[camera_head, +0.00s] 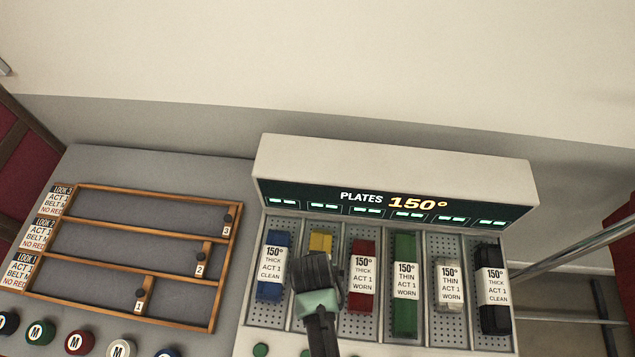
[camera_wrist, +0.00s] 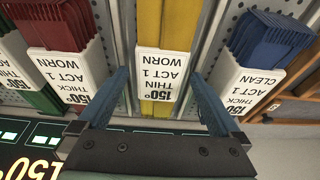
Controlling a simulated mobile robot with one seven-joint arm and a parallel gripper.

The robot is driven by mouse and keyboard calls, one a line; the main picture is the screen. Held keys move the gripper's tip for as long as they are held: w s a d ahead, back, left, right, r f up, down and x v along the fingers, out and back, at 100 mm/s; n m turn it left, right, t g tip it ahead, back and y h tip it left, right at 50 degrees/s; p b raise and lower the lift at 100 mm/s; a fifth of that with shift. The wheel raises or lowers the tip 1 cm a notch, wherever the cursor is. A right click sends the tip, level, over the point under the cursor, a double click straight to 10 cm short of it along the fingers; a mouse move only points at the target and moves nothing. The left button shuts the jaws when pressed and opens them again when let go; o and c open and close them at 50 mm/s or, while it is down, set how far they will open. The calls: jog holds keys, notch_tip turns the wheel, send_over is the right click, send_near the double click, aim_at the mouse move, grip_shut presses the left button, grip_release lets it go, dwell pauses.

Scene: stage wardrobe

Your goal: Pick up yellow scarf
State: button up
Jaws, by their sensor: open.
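The yellow scarf (camera_head: 320,243) lies folded in the second slot from the left of the plates unit, mostly hidden behind my gripper (camera_head: 318,268) in the head view. In the wrist view the yellow scarf (camera_wrist: 170,30) runs vertically through the middle, with a white label band reading 150°, THIN, ACT 1, WORN. My gripper (camera_wrist: 165,103) also shows there, its two blue fingers apart, one on each side of the labelled scarf. The fingers appear clear of the band. I cannot tell their height above the slot floor.
A blue scarf (camera_head: 271,265) and a red scarf (camera_head: 363,275) fill the neighbouring slots, with green (camera_head: 404,285), pale (camera_head: 450,285) and black (camera_head: 492,290) ones further right. The lit PLATES panel (camera_head: 390,205) rises behind. A wooden-framed rack (camera_head: 140,228) is at the left.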

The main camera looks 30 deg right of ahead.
jog(key=c, duration=1.4)
jog(key=shift+c, duration=0.2)
jog(key=shift+r, duration=0.15)
